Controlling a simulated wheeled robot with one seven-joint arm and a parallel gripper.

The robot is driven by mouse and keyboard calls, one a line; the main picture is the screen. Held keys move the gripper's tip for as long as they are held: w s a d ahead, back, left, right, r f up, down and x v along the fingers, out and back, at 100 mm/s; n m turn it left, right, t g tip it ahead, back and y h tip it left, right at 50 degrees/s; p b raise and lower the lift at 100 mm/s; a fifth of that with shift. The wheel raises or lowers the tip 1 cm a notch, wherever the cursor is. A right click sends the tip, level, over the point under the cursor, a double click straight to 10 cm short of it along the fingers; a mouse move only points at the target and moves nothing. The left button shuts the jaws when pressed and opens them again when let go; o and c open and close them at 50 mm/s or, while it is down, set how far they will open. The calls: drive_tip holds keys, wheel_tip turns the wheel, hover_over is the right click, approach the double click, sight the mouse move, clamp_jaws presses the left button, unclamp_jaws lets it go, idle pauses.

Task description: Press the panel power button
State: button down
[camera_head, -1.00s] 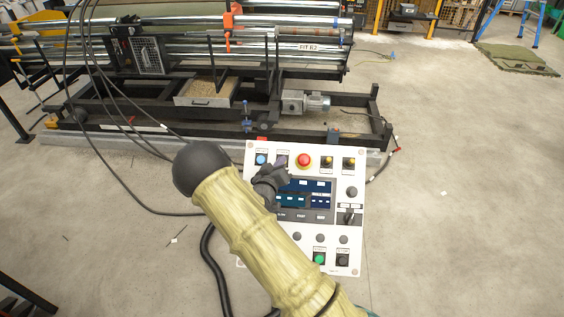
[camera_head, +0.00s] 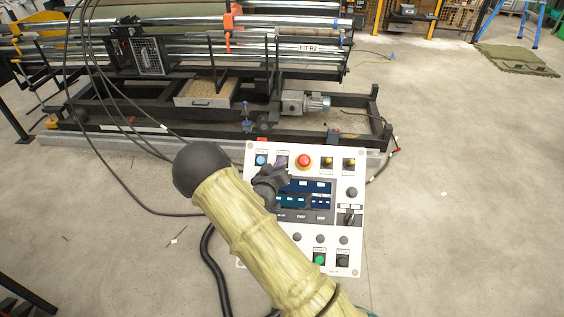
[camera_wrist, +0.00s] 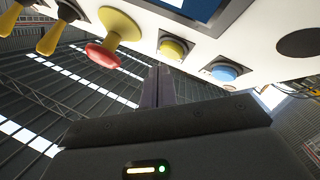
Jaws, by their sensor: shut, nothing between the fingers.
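The white control panel (camera_head: 355,225) stands tilted in front of the machine. Along its top edge are a blue button (camera_head: 261,159), a button behind my fingers, a red mushroom button (camera_head: 304,161) and two yellow-topped controls (camera_head: 327,162). A green button (camera_head: 319,259) is near the bottom. Labels are too small to read, so I cannot tell which is the power button. My gripper (camera_head: 282,163) is shut and empty at the panel's upper left. In the wrist view, the fingers (camera_wrist: 158,84) point toward a yellow button (camera_wrist: 173,48), beside the blue button (camera_wrist: 226,71). Contact is unclear.
The panel's dark screen (camera_head: 305,195) lies below the top row, partly hidden by my arm. A selector knob (camera_head: 349,216) sits on its right. The roller machine (camera_head: 150,60) stands behind. Cables (camera_head: 150,155) hang to the left.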

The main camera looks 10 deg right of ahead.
drive_tip(key=shift+f, duration=0.1)
idle(0.6)
drive_tip(key=shift+w+d+f+b, duration=0.1)
drive_tip(key=shift+w+f+b, duration=0.15)
drive_tip(key=shift+b, duration=0.15)
drive_tip(key=shift+w+d+f+b, duration=0.1)
drive_tip(key=shift+w+f+b, duration=0.15)
drive_tip(key=shift+f+b, duration=0.15)
idle(0.7)
drive_tip(key=shift+r, duration=0.15)
drive_tip(key=shift+s+a+r+p, duration=0.2)
drive_tip(key=shift+s+r+p, duration=0.2)
drive_tip(key=shift+s+r, duration=0.15)
drive_tip(key=s+r+p, duration=0.1)
drive_tip(key=r, duration=0.1)
drive_tip(key=s+a+r+p, duration=0.1)
drive_tip(key=s+r, duration=0.1)
idle(0.8)
drive_tip(key=shift+d, duration=0.1)
idle(0.5)
